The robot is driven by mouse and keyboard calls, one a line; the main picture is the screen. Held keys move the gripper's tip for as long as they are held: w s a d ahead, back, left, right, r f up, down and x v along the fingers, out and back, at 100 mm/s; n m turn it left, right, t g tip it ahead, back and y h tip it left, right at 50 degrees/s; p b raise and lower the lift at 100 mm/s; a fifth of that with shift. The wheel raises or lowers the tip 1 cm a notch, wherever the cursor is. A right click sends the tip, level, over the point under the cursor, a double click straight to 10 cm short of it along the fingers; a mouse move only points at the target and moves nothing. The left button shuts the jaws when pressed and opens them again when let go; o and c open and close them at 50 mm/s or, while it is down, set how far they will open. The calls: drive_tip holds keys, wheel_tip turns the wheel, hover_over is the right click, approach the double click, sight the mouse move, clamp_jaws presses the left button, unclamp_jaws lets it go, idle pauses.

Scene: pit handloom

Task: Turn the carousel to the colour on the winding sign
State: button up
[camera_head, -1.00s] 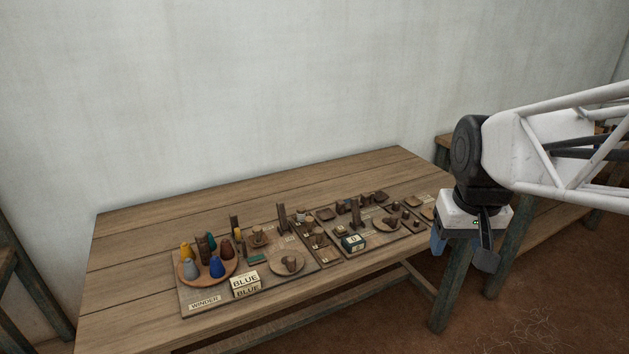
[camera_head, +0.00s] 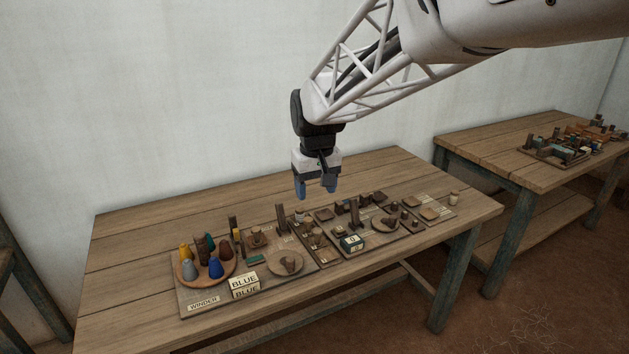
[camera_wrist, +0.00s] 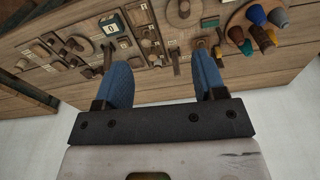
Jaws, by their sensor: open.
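The round wooden carousel (camera_head: 190,278) sits at the left end of the winder board in the head view, bearing several coloured cones. A blue cone (camera_head: 215,267) stands at its front right, with a grey cone (camera_head: 190,270) to the left and a yellow cone (camera_head: 186,251) behind. A dark red cone (camera_head: 225,249) is at the right. The winding sign (camera_head: 244,281) reads BLUE and stands just right of the carousel's front. My gripper (camera_head: 316,192) is open and empty above the board's middle, right of and higher than the carousel. In the wrist view the carousel (camera_wrist: 231,25) is at upper right.
A WINDER label (camera_head: 204,303) lies at the board's front left. Wooden posts (camera_head: 282,218), a round plate (camera_head: 285,266) and a dark green block (camera_head: 352,243) stand farther right. The table's back half (camera_head: 190,215) is clear. A second table (camera_head: 500,145) is at right.

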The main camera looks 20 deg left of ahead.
drive_tip(key=a+f+n, duration=0.1)
drive_tip(key=a+f, duration=0.1)
drive_tip(key=a, duration=0.6)
drive_tip(key=a+f+n, duration=0.1)
drive_tip(key=a+f, duration=0.2)
drive_tip(key=a, duration=0.5)
drive_tip(key=n, duration=0.3)
hover_over(199, 234)
drive_tip(key=shift+g+h, duration=0.3)
drive_tip(key=shift+g, duration=0.1)
wheel_tip(199, 234, down, 7)
drive_tip(key=shift+a+r, duration=0.1)
drive_tip(key=shift+f, duration=0.2)
drive_tip(key=shift+f, duration=3.7)
drive_tip(key=shift+c, duration=0.3)
clamp_jaws()
